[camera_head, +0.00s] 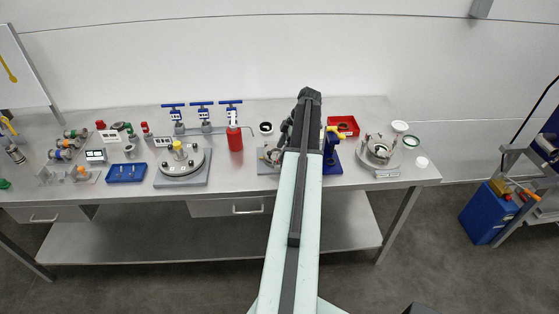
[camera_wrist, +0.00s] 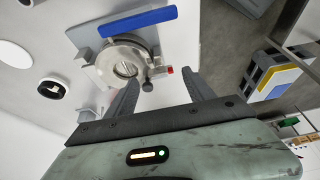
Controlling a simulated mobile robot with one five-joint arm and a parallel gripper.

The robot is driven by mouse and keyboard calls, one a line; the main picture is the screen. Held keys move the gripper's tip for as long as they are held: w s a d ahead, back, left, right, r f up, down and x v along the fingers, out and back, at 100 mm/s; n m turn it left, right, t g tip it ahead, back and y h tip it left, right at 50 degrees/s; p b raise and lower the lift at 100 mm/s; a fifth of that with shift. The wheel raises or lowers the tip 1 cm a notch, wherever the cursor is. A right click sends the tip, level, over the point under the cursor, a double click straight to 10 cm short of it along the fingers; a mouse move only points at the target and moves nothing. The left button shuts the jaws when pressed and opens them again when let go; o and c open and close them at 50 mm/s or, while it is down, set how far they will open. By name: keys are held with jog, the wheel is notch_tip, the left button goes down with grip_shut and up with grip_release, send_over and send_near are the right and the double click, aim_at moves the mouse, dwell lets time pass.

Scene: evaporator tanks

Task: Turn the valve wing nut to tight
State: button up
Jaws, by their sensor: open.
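In the wrist view, a steel round fitting (camera_wrist: 126,61) with a ring-shaped opening sits on a grey plate (camera_wrist: 82,37). A small dark knob (camera_wrist: 147,86) is on its near edge, beside a short stub with a red tip (camera_wrist: 170,70). I cannot tell for sure which part is the wing nut. My gripper (camera_wrist: 163,82) is open, with its two fingers apart on either side of the knob area and nothing visibly held. In the head view, my arm hides most of this fitting and its grey plate (camera_head: 268,166).
A blue bar (camera_wrist: 138,21) lies beyond the fitting.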

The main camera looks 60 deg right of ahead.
jog(key=b+x, duration=0.1)
jog(key=x, duration=0.2)
jog(key=shift+f+b, duration=0.15)
jog(key=shift+b, duration=0.15)
grip_shut()
